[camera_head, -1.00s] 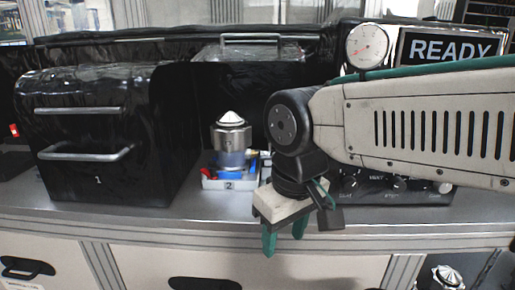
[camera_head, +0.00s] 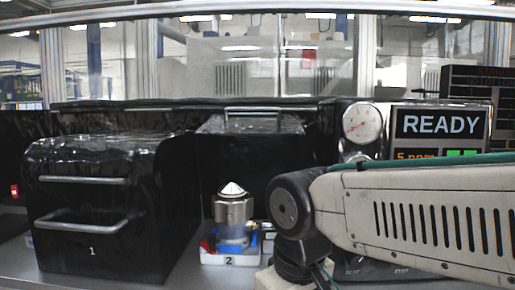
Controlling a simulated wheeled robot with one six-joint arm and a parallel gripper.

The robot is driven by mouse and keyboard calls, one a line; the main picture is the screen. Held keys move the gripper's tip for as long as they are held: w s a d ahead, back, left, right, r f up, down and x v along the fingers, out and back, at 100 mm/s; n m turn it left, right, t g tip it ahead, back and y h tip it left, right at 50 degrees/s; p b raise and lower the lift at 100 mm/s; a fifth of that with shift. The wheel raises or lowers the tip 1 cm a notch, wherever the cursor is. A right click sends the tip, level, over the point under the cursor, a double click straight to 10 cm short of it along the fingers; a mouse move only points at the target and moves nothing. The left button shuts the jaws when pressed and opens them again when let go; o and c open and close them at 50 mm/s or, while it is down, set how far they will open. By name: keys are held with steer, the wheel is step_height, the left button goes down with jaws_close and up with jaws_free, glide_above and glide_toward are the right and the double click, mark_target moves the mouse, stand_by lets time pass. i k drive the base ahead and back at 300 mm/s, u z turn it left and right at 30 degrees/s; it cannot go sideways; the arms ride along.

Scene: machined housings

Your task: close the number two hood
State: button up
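The number two bay, in the middle of the head view, stands open at the front. Its black hood (camera_head: 250,125) appears raised, with a metal bar handle (camera_head: 254,111) at the top. Inside is a silver machined housing (camera_head: 233,208) with a pointed top, upright in a white tray marked 2 (camera_head: 229,259). My gripper (camera_head: 280,279) is at the bottom edge, right of the tray and below the hood handle. Only its pale body shows; its fingers are cut off by the frame, so I cannot see whether it is open.
A black hood marked 1 (camera_head: 95,210) is closed at the left, with two bar handles. At the right stand a round gauge (camera_head: 362,123) and a screen reading READY (camera_head: 440,124). My arm crosses the right side in front of a control panel. Windows lie behind.

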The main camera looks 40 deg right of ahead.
mark_target(248, 150)
steer(key=k, duration=1.3)
steer(key=u, duration=0.6)
steer(key=i, duration=1.25)
steer(key=z, duration=0.8)
steer(key=i, duration=0.65)
steer(key=z, duration=0.7)
